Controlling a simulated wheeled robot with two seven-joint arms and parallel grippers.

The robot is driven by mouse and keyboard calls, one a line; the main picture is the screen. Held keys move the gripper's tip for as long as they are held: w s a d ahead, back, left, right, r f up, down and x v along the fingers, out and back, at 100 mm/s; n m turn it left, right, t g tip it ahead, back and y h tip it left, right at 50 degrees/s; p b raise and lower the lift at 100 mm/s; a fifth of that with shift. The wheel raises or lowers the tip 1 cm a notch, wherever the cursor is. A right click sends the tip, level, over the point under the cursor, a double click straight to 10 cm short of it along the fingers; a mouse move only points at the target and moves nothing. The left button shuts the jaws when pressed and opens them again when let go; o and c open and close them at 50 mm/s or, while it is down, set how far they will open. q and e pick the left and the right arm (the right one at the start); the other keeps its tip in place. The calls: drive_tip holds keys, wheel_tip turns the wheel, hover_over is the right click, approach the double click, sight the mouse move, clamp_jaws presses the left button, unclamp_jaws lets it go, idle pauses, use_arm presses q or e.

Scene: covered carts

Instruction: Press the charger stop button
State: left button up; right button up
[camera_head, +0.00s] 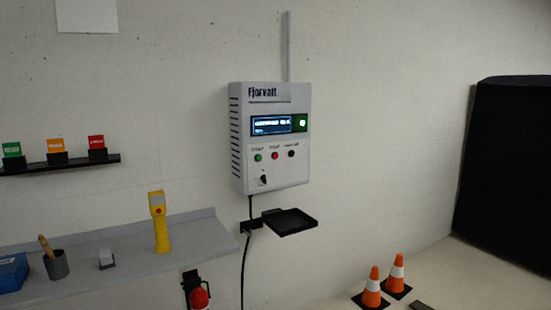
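The charger (243,150) is a white-grey wall box labelled "Fjorvatt", upright on the wall near the middle of the head view. Its front has a lit display (272,125) with a green light (302,123) to the right. A black knob (264,179) sits lower on the front. Neither of my grippers is in view.
A small black tray (293,221) juts out below the charger, beside a hanging cable (243,270). A grey shelf (195,240) at left holds a yellow device (160,222), a cup (56,265) and a blue box (12,272). Orange cones (372,288) and a dark covered cart (506,170) are at right.

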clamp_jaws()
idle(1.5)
